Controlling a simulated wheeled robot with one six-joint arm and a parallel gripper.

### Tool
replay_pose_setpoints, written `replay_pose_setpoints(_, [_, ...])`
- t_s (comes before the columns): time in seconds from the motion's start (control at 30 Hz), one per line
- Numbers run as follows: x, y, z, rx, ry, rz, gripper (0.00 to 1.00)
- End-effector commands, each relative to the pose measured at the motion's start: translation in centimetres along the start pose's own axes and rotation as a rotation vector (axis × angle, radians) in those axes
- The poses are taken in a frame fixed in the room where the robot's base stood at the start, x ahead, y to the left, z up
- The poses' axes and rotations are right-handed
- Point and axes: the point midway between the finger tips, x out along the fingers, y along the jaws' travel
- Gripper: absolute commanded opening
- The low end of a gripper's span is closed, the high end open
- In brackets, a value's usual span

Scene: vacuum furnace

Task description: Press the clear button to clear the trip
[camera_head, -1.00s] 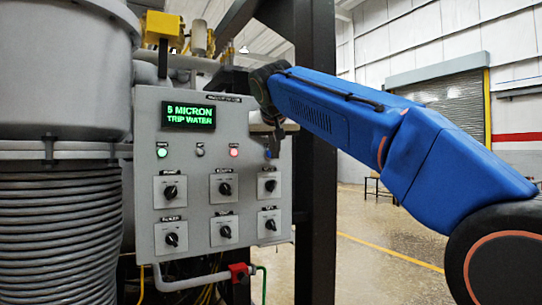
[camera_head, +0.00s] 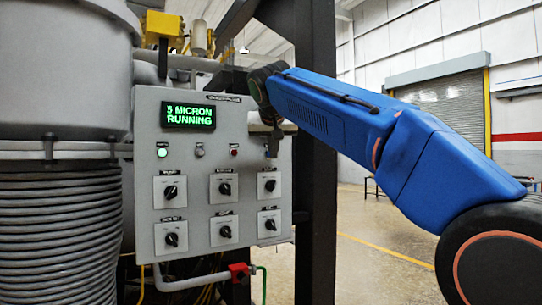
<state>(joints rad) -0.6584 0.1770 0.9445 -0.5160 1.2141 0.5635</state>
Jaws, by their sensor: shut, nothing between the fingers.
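The grey control panel (camera_head: 145,110) faces me, with a display (camera_head: 188,115) reading "5 MICRON RUNNING" in green. Below the display are a lit green lamp (camera_head: 162,152), a small grey round fitting (camera_head: 200,152) and a dark red, unlit lamp (camera_head: 235,151). My gripper (camera_head: 271,150) is shut and empty, pointing at the panel's upper right, at the right end of this row. I cannot make out a clear button; the gripper covers that spot. Whether the fingertips touch the panel I cannot tell.
Several black rotary switches, such as one at the upper right (camera_head: 270,186), fill the lower panel. A ribbed grey vessel (camera_head: 60,230) stands at left. A dark steel post (camera_head: 315,200) rises behind my arm.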

Motion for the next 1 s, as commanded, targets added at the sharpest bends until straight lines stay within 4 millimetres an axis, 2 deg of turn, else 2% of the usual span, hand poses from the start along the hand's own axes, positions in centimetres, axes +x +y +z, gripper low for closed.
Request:
replay_pose_setpoints(0.8, [-1.1,0.8,0.9,0.000,0.000,0.000,0.00])
replay_pose_setpoints(1.0, [-2.0,1.4,1.4,0.000,0.000,0.000,0.00])
